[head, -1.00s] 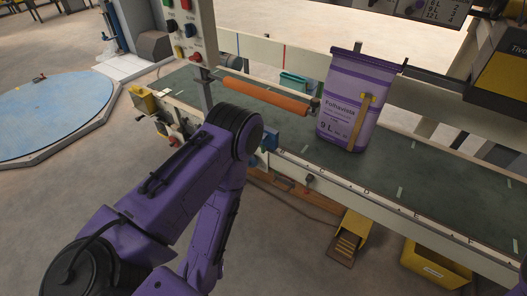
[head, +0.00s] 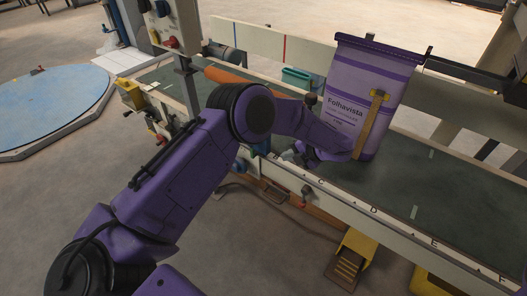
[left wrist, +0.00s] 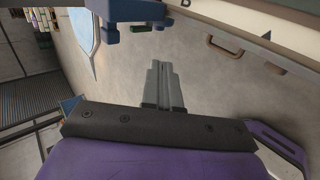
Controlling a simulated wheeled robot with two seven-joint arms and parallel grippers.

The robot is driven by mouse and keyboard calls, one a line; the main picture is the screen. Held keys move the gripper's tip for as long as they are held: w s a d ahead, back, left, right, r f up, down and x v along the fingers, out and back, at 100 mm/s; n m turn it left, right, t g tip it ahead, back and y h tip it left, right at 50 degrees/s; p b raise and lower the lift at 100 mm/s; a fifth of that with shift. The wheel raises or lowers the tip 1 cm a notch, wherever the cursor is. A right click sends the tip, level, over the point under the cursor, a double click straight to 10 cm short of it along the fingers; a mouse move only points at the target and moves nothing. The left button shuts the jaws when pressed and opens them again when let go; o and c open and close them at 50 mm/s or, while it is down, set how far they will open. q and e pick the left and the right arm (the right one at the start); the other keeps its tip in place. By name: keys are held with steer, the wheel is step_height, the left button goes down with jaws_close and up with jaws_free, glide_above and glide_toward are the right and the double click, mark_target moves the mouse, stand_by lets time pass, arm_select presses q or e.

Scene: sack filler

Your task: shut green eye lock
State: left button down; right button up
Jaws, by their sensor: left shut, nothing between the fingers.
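I cannot make out a green eye lock for sure in either view. My left gripper (head: 290,157) is low at the near rail (head: 345,202) of the conveyor, its grey fingers partly hidden by my own arm. In the left wrist view its two grey fingers (left wrist: 163,88) lie together with nothing between them. A blue part (left wrist: 130,12) shows beyond the fingertips at the top, apart from them. The lettered rail (left wrist: 245,18) runs at the upper right, with a brown handle (left wrist: 228,58) under it. My right gripper is out of view.
A button box (head: 172,25) on a post and an orange roller (head: 226,76) are at the back left. A yellow pedal (head: 349,262) sits on the floor below the rail.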

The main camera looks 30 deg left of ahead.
arm_select(q)
glide_toward(254, 155)
steer(key=x, duration=0.5)
steer(key=shift+s+d+f, duration=0.15)
steer(key=shift+d+f, duration=0.1)
steer(key=shift+f, duration=0.05)
steer(key=shift+a, duration=0.65)
